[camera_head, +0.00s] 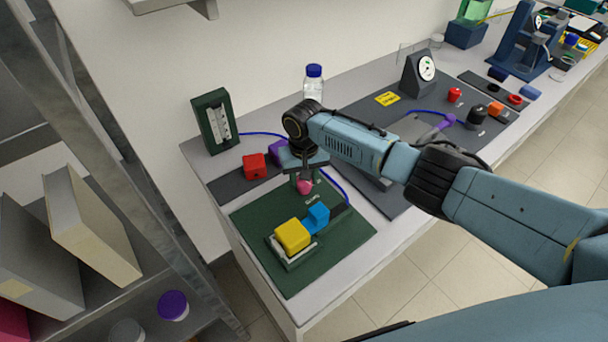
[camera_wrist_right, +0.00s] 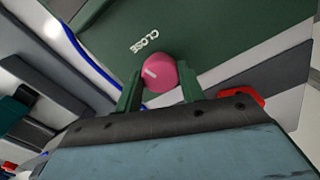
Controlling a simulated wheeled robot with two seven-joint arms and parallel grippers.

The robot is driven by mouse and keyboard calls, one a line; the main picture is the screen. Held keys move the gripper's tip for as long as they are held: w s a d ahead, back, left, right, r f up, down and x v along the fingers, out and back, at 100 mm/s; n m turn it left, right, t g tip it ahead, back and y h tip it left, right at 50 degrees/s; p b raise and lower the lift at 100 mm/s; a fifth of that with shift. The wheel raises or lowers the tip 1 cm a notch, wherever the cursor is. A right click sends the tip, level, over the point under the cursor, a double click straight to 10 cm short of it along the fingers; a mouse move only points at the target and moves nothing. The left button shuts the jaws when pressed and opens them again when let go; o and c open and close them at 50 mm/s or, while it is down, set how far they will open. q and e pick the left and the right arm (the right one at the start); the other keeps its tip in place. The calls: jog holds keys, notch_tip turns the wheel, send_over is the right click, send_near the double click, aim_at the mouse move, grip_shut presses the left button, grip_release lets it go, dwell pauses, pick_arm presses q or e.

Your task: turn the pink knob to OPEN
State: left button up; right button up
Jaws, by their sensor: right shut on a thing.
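The pink knob (camera_head: 304,187) stands on the dark green panel (camera_head: 345,243) at the left end of the bench. My right gripper (camera_head: 304,176) reaches down over it from above. In the right wrist view the pink knob (camera_wrist_right: 159,73) sits between the two green fingers of my right gripper (camera_wrist_right: 160,88), which is shut on it. A white mark shows on the knob's face, and the white word CLOSE (camera_wrist_right: 145,40) is printed on the panel near it. The OPEN label cannot be made out. My left gripper is not in view.
A yellow block (camera_head: 292,235) and a blue block (camera_head: 318,216) sit on the green panel in front of the knob. A red block (camera_head: 254,166), a purple block (camera_head: 277,151) and a blue tube (camera_head: 335,183) are close by. A blue-capped bottle (camera_head: 313,84) stands behind my arm.

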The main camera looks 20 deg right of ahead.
jog(key=n+p, duration=0.1)
jog(key=n, duration=0.2)
jog(key=shift+n, duration=0.3)
jog(key=n, duration=0.3)
jog(key=shift+r+n, duration=0.1)
jog(key=shift+n, duration=0.2)
jog(key=n, duration=0.3)
jog(key=shift+n+p, duration=0.3)
jog(key=shift+n, duration=1.8)
jog(key=o, duration=1)
notch_tip(320, 180, up, 13)
jog(key=shift+r, duration=0.15)
